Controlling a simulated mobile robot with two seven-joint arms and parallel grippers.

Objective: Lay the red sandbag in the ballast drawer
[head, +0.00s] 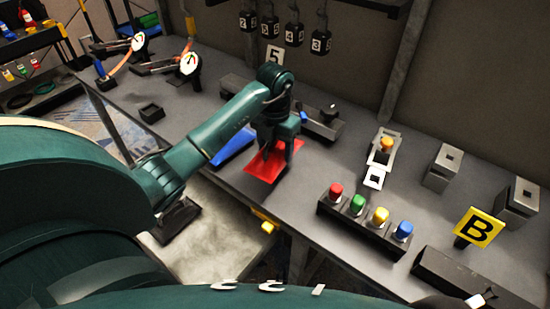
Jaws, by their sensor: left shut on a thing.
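The red sandbag (263,167) shows in the head view as a bright red, flat-looking shape at the table's front edge. My left gripper (279,146) points down from above and is shut on it, hiding its upper part. I cannot tell whether the bag touches the table top. A blue piece (234,144) lies just left of it. A yellow handle-like part (265,221) sticks out below the table's front edge. I cannot make out an open ballast drawer. My right gripper is not in view.
A button box (362,226) with red, green, yellow and blue buttons stands right of the bag. A dark bar-shaped unit (322,127) lies behind the gripper. A yellow "B" sign (479,227) stands at right. Numbered black units (269,24) hang at the back.

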